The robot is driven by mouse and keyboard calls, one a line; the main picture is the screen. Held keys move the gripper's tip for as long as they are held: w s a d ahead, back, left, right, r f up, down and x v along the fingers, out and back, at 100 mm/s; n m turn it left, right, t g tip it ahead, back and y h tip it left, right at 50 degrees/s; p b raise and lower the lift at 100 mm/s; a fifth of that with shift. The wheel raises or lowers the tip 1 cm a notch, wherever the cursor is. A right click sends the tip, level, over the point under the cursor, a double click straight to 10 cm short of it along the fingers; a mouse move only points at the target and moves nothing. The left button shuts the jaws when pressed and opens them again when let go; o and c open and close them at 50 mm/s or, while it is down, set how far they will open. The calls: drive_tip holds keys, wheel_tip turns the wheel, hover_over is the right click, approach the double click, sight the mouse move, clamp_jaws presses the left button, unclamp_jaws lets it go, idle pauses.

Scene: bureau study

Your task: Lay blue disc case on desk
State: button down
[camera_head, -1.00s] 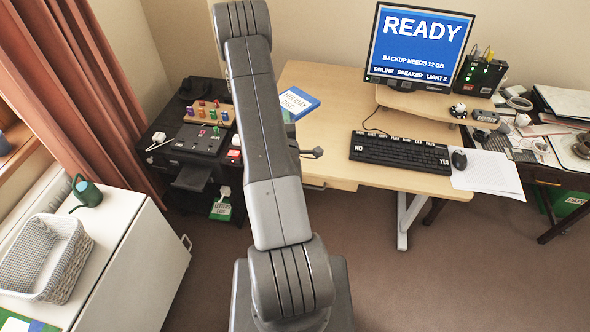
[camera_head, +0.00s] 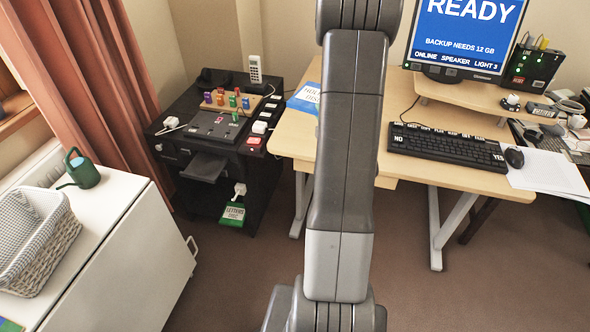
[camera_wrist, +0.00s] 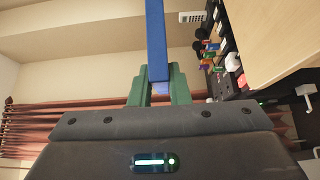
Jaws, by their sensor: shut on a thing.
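The blue disc case (camera_head: 305,99), with a white lettered label, shows in the head view left of my arm, over the desk's left end. My arm hides part of it. In the wrist view the blue case (camera_wrist: 156,40) is seen edge-on between the green fingers of my gripper (camera_wrist: 160,85), which is shut on it. The pale wood desk (camera_head: 295,140) lies beneath in the head view; its top also shows at the right of the wrist view (camera_wrist: 270,40). The case looks roughly parallel to the desk top; the gap between them cannot be judged.
A keyboard (camera_head: 447,146), mouse (camera_head: 514,158) and monitor (camera_head: 465,38) stand on the desk's right part. A black cabinet (camera_head: 262,165) with pegs, switches and a phone (camera_head: 255,70) adjoins on the left. A white cabinet (camera_head: 110,240) holds a basket (camera_head: 35,245) and a green watering can (camera_head: 82,172).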

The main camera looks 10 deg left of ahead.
drive_tip(key=s+a+f+n+g+y+b, duration=0.45)
drive_tip(key=s+f+b, duration=0.25)
drive_tip(key=b, duration=0.5)
drive_tip(key=p, duration=0.3)
hover_over(303, 157)
drive_tip(key=s, duration=0.2)
drive_tip(key=shift+f, duration=1.65)
drive_tip(key=shift+m, duration=0.25)
drive_tip(key=f+b, duration=0.1)
drive_tip(key=f, duration=0.4)
drive_tip(key=shift+w+d+f+b, duration=0.1)
drive_tip(key=shift+w+d+b, duration=0.1)
drive_tip(key=shift+b, duration=0.2)
wheel_tip(303, 157, down, 2)
drive_tip(key=b, duration=0.3)
drive_tip(key=shift+f, duration=0.25)
drive_tip(key=shift+s+f, duration=0.1)
drive_tip(key=c, duration=1.5)
unclamp_jaws()
drive_tip(key=shift+c, duration=0.2)
drive_tip(key=shift+f, duration=0.1)
